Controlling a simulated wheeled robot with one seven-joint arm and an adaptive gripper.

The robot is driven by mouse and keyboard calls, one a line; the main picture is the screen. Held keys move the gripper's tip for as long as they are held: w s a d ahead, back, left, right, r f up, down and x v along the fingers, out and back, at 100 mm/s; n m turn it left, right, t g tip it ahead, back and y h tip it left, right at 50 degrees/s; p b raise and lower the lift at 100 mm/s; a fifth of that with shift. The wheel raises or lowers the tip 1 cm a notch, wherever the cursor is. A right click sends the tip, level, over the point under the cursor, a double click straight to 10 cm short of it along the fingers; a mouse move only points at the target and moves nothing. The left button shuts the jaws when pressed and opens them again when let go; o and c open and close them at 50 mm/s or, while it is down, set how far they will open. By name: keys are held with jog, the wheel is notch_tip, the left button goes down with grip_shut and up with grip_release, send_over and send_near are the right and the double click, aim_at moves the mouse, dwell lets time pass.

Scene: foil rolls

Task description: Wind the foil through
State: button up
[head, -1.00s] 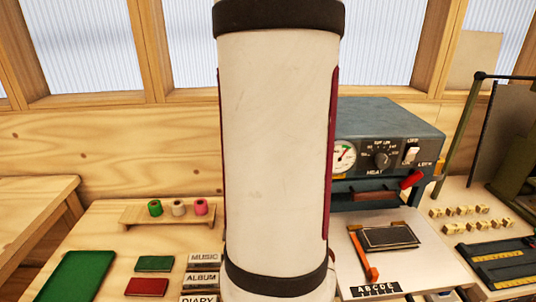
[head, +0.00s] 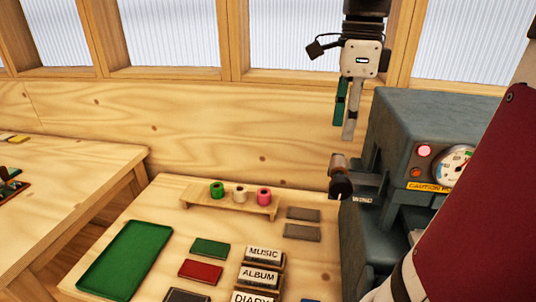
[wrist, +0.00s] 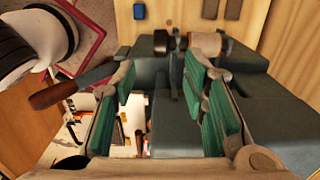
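The grey foil press (head: 410,130) stands at the right in the head view. A small brownish roll (head: 338,161) with a dark knob (head: 341,186) sticks out from its left side. The roll (wrist: 205,43) and the dark spool parts beside it also show at the top of the wrist view. My gripper (head: 346,130) hangs above this roll, apart from it, fingers pointing down. In the wrist view my gripper (wrist: 162,78) has its green-padded fingers wide apart with nothing between them. Green (head: 217,190), whitish (head: 240,195) and pink (head: 264,197) foil rolls stand on a wooden rack (head: 228,208).
A green tray (head: 124,258), green (head: 210,248) and red (head: 200,270) cards and several title blocks lie on the bench. Two grey pads (head: 302,214) lie right of the rack. A brown lever handle (wrist: 55,94) shows in the wrist view. The wooden wall stands behind.

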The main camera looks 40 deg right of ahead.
aim_at(338, 179)
notch_tip(338, 179, down, 14)
jog(key=shift+r+b, duration=0.15)
jog(key=shift+b, duration=0.25)
dwell(0.3)
grip_shut()
